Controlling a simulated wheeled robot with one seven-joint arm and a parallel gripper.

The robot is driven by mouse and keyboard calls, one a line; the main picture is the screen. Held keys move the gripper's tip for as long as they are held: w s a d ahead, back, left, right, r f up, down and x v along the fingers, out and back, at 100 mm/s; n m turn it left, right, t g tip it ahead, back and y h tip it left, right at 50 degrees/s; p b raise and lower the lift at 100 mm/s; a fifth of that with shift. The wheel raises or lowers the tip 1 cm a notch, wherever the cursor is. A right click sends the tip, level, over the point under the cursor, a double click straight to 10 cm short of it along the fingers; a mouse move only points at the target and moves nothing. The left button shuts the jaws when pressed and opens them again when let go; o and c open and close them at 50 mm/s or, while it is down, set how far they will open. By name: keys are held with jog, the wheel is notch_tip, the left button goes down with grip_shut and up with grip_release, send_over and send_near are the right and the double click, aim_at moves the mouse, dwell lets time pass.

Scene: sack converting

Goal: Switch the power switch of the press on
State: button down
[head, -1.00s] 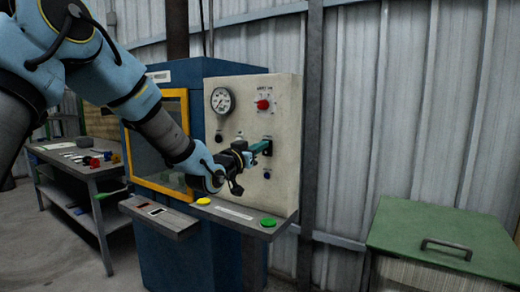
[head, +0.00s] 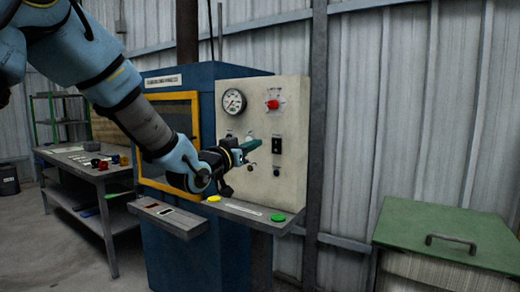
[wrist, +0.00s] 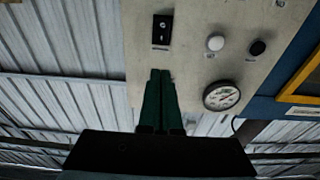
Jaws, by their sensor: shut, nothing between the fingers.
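The press (head: 180,225) is a blue cabinet with a beige control panel (head: 262,185). Its power switch (head: 276,146) is a black rocker in a dark plate on the panel's right part; the wrist view shows the switch (wrist: 162,30) near the top, with a small pale mark. Which way the rocker is set is too small to tell. My gripper (head: 259,142) is shut and empty, its green fingers just left of the switch in the head view. In the wrist view the fingertips (wrist: 160,71) lie below the switch, apart from it in the picture.
A pressure gauge (head: 233,102) and a red knob (head: 273,104) sit above on the panel. A white button (wrist: 215,43) and a black knob (wrist: 257,47) are beside the switch. A ledge (head: 240,212) with yellow and green buttons juts out below. A green-lidded bin (head: 440,225) stands right.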

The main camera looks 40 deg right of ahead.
jog(key=shift+r+b+v, duration=0.2)
jog(key=shift+r+v, duration=0.05)
jog(key=shift+v, duration=0.85)
jog(key=shift+r+b+v, duration=0.2)
jog(key=shift+r+v, duration=0.05)
jog(key=shift+v, duration=0.8)
jog(key=shift+w+a, duration=0.1)
jog(key=shift+a, duration=0.05)
jog(key=w+a+f+n+t+y+p, duration=0.15)
jog(key=w+a+f+y, duration=0.3)
jog(key=a, duration=0.45)
jog(key=w+a+f+n+t+y, duration=0.1)
jog(key=w+a+f+n+y, duration=0.3)
jog(key=a, duration=0.5)
jog(key=w+a+f+n+t+y+p, duration=0.1)
jog(key=w+a+f+n+y, duration=0.1)
jog(key=w+a+f+y, duration=0.5)
jog(key=s+a+f+n+g+y, duration=0.1)
jog(key=s+a+n+g, duration=0.1)
jog(key=s+a, duration=0.3)
jog(key=s+a+f+n+g+y+p, duration=0.1)
jog(key=s+a, duration=0.4)
jog(key=a, duration=0.6)
jog(key=s+a+f+n+g+y+p, duration=0.1)
jog(key=s+a+f+n+g, duration=0.1)
jog(key=s+a, duration=0.4)
jog(key=a+n+g, duration=0.1)
jog(key=a+g, duration=0.1)
jog(key=a, duration=0.1)
jog(key=shift+f, duration=0.35)
